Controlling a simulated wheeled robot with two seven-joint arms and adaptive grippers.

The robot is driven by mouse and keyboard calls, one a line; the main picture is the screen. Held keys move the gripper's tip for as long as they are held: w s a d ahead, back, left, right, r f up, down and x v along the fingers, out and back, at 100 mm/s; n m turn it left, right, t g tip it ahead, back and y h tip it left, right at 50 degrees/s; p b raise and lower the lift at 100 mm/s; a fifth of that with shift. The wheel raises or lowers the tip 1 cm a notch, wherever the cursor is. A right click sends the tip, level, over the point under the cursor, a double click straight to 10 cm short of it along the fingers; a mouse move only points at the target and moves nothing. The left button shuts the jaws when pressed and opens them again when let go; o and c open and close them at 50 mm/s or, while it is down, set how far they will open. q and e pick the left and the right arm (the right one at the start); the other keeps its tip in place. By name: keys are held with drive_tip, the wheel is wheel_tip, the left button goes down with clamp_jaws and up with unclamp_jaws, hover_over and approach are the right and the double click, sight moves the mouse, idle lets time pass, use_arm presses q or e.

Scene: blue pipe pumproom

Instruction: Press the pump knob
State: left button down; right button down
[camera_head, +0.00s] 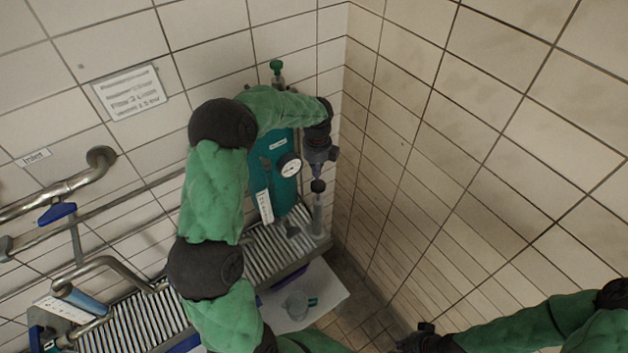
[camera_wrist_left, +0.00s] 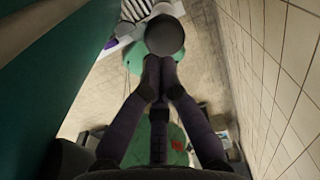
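The pump knob (camera_head: 318,186) is a dark ball on top of an upright grey post (camera_head: 317,215), at the right end of the slatted shelf. My left gripper (camera_head: 319,172) points down directly above the knob. In the left wrist view its fingers (camera_wrist_left: 160,66) are closed together with nothing between them. The round dark knob (camera_wrist_left: 165,36) shows just past the fingertips; I cannot tell whether they touch it. My right gripper (camera_head: 424,338) is low at the bottom edge, away from the pump, and its fingers are unclear.
A teal pump housing (camera_head: 263,170) with a white gauge (camera_head: 289,165) stands left of the knob, partly hidden by my left arm. The tiled wall (camera_head: 440,150) is close on the right. A slatted shelf (camera_head: 135,325) runs left; a clear jug (camera_head: 297,305) sits below it.

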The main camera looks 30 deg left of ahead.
sight(316, 185)
use_arm(q)
wheel_tip(316, 185, up, 4)
drive_tip(key=shift+r, duration=0.1)
drive_tip(key=shift+a, duration=0.2)
use_arm(e)
drive_tip(key=shift+a, duration=0.15)
idle(1.3)
